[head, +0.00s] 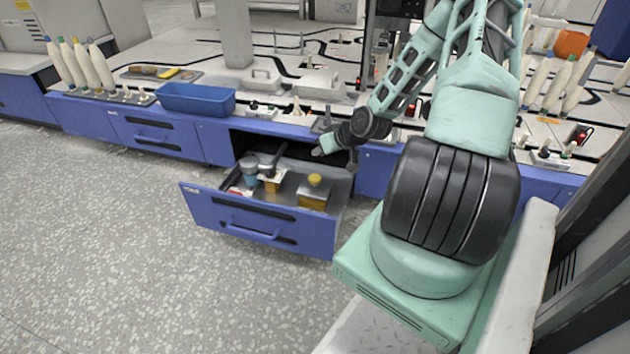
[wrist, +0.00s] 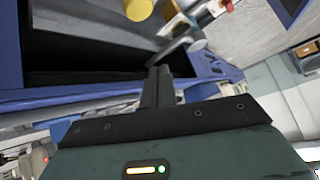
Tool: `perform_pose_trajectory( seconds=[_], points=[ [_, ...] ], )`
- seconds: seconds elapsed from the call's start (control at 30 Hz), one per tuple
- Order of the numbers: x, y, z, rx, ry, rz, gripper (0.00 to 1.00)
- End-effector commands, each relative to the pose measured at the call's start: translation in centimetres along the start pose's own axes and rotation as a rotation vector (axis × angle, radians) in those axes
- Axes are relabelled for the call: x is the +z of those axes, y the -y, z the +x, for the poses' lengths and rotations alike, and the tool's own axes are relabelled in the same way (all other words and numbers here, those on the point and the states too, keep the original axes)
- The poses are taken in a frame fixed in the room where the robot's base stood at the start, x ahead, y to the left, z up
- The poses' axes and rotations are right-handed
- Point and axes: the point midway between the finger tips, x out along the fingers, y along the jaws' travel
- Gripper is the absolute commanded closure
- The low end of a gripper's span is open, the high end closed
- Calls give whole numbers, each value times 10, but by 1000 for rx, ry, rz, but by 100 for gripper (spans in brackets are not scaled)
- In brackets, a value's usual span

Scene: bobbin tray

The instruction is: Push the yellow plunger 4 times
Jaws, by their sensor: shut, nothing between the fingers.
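The yellow plunger (head: 315,180) is a round knob on top of a yellow-brown block (head: 312,198) inside the open blue drawer (head: 238,216). In the wrist view the yellow plunger (wrist: 137,9) shows at the top edge, partly cut off. My gripper (head: 320,151) is above the back of the drawer, behind the plunger and apart from it. In the wrist view my gripper (wrist: 160,72) has its dark fingers together, with nothing between them.
Beside the block in the drawer are a dark-handled item on a yellow base (head: 271,185) and a grey-blue cup (head: 248,168). A blue bin (head: 197,99) and several bobbins (head: 87,62) stand on the counter (head: 180,47). The floor (head: 110,230) before the drawer is clear.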

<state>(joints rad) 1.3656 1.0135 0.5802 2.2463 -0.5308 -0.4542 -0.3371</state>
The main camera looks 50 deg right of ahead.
Motion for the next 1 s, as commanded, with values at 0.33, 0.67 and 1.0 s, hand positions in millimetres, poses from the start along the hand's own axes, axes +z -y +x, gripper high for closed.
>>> perform_pose_trajectory(
  seconds=[0.33,0.67,1.0],
  points=[
    [-13,8,-12,-21,-12,-919,100],
    [-16,11,-16,-28,-17,-1110,100],
    [-14,10,-13,-28,-17,-1106,100]
  ],
)
